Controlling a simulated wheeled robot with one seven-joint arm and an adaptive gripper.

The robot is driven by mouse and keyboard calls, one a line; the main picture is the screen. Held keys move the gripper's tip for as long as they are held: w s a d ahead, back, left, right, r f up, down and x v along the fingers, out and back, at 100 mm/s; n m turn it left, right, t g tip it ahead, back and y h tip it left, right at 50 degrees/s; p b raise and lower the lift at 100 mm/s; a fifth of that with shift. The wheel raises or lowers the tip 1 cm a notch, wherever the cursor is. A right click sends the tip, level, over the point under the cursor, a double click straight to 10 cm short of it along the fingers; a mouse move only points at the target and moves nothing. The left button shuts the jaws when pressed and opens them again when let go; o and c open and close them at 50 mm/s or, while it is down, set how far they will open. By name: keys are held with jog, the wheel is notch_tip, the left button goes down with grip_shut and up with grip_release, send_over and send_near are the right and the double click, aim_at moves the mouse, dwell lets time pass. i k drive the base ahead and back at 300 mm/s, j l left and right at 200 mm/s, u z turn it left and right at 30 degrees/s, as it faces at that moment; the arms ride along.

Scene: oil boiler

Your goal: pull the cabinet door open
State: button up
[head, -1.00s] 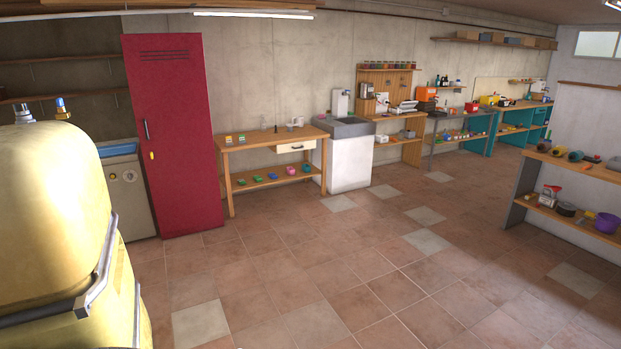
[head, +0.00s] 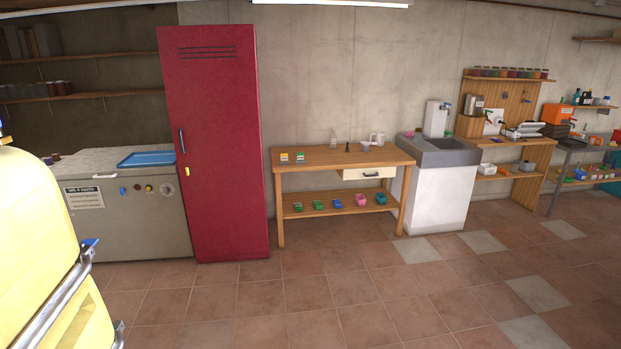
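A tall red cabinet (head: 222,150) stands upright against the concrete wall, left of the middle in the head view. Its door looks shut, with slots near the top. A dark vertical handle (head: 182,141) is on the left side of the door. A small yellow item (head: 187,171) sits just below the handle; I cannot tell what it is. My gripper is not in view.
A yellow tank (head: 40,262) with a metal rail fills the near left. A grey box-shaped unit (head: 130,225) with a blue tray stands left of the cabinet. A wooden workbench (head: 340,158) and a sink (head: 437,190) stand to its right. The tiled floor (head: 300,305) in front is clear.

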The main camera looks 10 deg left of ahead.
aim_at(210, 76)
jog(key=i+j+u, duration=0.15)
jog(key=i+u, duration=0.3)
jog(key=i, duration=0.6)
jog(key=i+l+u, duration=0.2)
jog(key=i+u, duration=0.2)
jog(key=i, duration=0.65)
jog(key=i+j+u, duration=0.2)
jog(key=i+u, duration=0.2)
jog(key=i, duration=0.2)
jog(key=i+u, duration=0.35)
jog(key=i, duration=0.25)
jog(key=i+l+u, duration=0.1)
jog(key=i+u, duration=0.3)
jog(key=i, duration=0.2)
jog(key=i+j+z, duration=0.1)
jog(key=i+j, duration=0.2)
jog(key=i, duration=0.25)
jog(key=i+j+z, duration=0.1)
jog(key=i+j, duration=0.2)
jog(key=i, duration=0.2)
